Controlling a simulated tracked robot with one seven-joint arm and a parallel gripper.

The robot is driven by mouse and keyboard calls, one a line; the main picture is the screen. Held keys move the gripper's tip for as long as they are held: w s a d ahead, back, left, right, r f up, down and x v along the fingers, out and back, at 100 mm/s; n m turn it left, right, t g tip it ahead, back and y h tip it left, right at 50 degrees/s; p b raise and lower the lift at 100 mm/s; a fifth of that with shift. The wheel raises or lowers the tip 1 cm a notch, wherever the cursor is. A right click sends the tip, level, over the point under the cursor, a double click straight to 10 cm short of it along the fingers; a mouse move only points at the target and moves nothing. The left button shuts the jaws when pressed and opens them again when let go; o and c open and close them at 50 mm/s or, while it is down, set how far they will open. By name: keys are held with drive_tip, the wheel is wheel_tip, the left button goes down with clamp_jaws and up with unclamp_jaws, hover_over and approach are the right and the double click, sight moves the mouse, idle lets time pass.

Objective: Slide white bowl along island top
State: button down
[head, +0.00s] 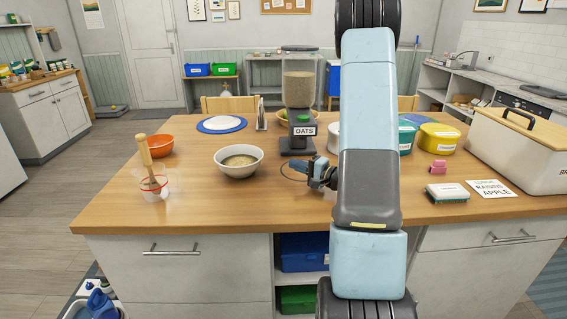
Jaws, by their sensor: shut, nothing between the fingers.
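A gap of bare wood shows between the fingers and the bowl's rim. The gripper is shut and empty. My arm hides part of the island top and some things behind it.
An oats dispenser (299,105) stands behind the gripper. A measuring cup (153,184) with a wooden-handled tool and an orange bowl (159,146) are at left. A blue plate (222,124) lies behind. At right are a brush (447,193), a card (491,188) and a bread bin (520,155).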

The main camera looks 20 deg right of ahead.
drive_tip(key=shift+v, duration=1.8)
drive_tip(key=c, duration=1.8)
unclamp_jaws()
drive_tip(key=shift+o, duration=0.6)
drive_tip(key=shift+a+r, duration=0.1)
drive_tip(key=shift+a, duration=0.15)
drive_tip(key=o, duration=0.5)
drive_tip(key=s+a+r+n+g+y, duration=0.3)
drive_tip(key=a+r, duration=0.4)
drive_tip(key=a, duration=0.4)
drive_tip(key=n+g+y, duration=0.1)
drive_tip(key=g, duration=0.1)
drive_tip(key=shift+g, duration=0.4)
drive_tip(key=s+a+r+n+g+h, duration=0.3)
drive_tip(key=s+a+n+g, duration=0.15)
drive_tip(key=s, duration=0.35)
drive_tip(key=s+a+r+n+g+h, duration=0.35)
drive_tip(key=s+a+g, duration=0.2)
drive_tip(key=s, duration=0.35)
drive_tip(key=s+d+r+t+h, duration=0.3)
drive_tip(key=s+r+t+h, duration=0.2)
drive_tip(key=r+h, duration=0.1)
drive_tip(key=shift+s+r+t, duration=0.25)
drive_tip(key=shift+r+t, duration=0.05)
drive_tip(key=shift+r, duration=0.3)
